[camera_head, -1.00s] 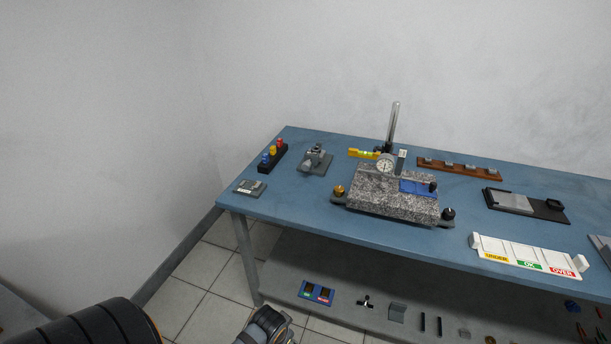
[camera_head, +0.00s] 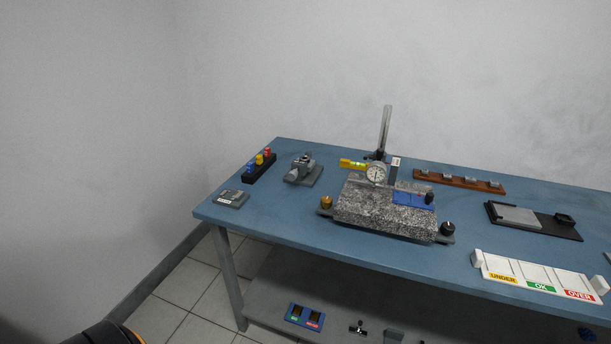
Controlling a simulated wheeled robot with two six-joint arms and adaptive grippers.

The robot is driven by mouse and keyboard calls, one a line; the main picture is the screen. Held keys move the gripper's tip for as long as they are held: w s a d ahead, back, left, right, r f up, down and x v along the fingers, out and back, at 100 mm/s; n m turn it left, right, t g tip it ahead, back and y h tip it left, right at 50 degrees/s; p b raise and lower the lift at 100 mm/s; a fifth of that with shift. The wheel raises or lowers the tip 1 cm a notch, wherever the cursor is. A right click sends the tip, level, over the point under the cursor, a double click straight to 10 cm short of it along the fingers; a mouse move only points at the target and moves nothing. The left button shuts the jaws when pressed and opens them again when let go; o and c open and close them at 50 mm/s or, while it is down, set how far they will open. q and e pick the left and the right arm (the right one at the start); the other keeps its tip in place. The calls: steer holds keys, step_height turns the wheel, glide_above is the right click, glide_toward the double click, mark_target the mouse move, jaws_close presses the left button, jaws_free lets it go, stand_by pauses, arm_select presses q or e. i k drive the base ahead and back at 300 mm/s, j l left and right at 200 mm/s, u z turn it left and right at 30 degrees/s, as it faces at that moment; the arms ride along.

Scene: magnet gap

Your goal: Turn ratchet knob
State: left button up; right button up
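A small grey metal fixture (camera_head: 304,168) with a raised dark part on top stands at the back left of the blue table; I cannot tell whether that part is the ratchet knob. A granite block (camera_head: 380,212) carries a dial gauge (camera_head: 376,174) on an upright post. A brass-coloured knob (camera_head: 326,202) is at its left end and a black knob (camera_head: 447,228) at its right end. Neither of my grippers shows; only a dark rounded shape, which may be part of my arm, is at the bottom left.
The blue table (camera_head: 290,228) also holds a black rack with coloured pegs (camera_head: 259,166), a grey labelled block (camera_head: 231,198), a brown strip (camera_head: 458,182), a black tray (camera_head: 536,222) and a white UNDER/OK/OVER sorter (camera_head: 537,277). A lower shelf (camera_head: 270,310) holds small parts.

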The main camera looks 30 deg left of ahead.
mark_target(292, 174)
steer(key=i+l+u, duration=0.6)
steer(key=i+l, duration=0.1)
steer(key=l, duration=0.05)
